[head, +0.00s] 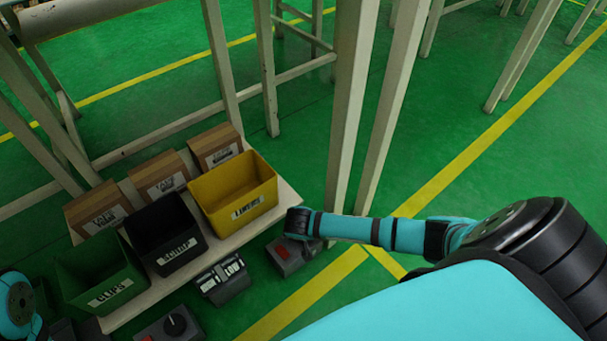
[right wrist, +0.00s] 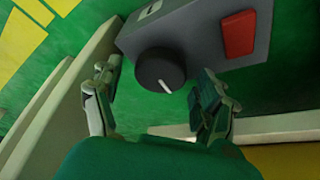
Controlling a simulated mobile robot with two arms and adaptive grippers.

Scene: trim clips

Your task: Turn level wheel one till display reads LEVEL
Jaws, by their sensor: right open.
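In the right wrist view, a black round wheel (right wrist: 160,70) with a white pointer line sits on a grey box (right wrist: 205,22) with a red patch. My right gripper (right wrist: 157,92) is open, with one finger on each side of the wheel; contact cannot be told. In the head view the gripper is at the end of my right arm, above the grey box (head: 284,262), and the wheel there is hidden. A small display (head: 225,280) beside this box seems to read LOW. Another grey box with a black wheel (head: 176,324) is at the lower left. My left gripper cannot be made out.
A pale shelf (head: 143,300) holds a green CLIPS bin (head: 100,270), a black bin (head: 165,235), a yellow LINERS bin (head: 235,190) and several brown tape boxes (head: 160,177). Pale posts (head: 350,110) stand beyond my right arm. Green floor is open at the right.

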